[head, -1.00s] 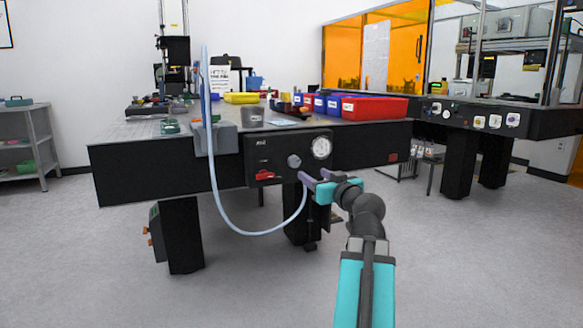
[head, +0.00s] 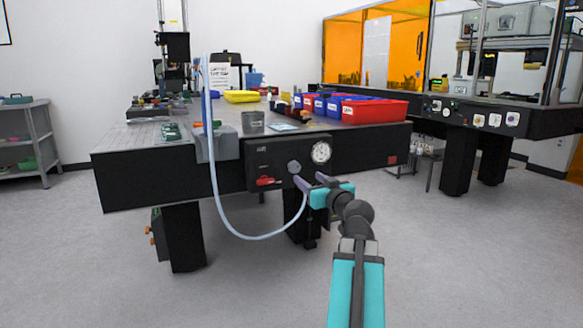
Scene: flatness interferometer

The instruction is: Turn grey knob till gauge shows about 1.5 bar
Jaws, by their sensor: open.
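The grey knob (head: 294,167) sits on a black panel (head: 260,154) on the front of the optical table. The round white gauge (head: 321,152) is on the same panel, up and right of the knob. Its needle is too small to read. Nothing shows between the fingers.
A red lever or switch (head: 265,181) is left of the knob. A pale hose (head: 240,236) loops below the panel. The floor in front is clear.

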